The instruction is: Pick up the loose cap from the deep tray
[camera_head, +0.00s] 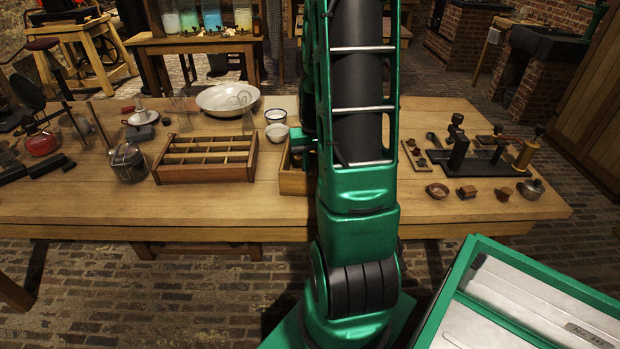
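A wooden tray (291,182) stands on the workbench near its front edge, partly behind my green arm. It looks like the deep tray; only its left part shows, and I cannot make out a loose cap in it. The end of my arm reaches down at the tray's back part, where a small dark and green piece shows left of the arm. My gripper's fingers are hidden, so whether they are open or hold anything cannot be told.
A divided wooden tray (205,170) sits just left. Behind it are two small bowls (277,132) and a wide white basin (227,98). A glass jar (127,163) stands further left. A black fixture (468,160) and small parts, including a round wooden dish (437,190), lie right.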

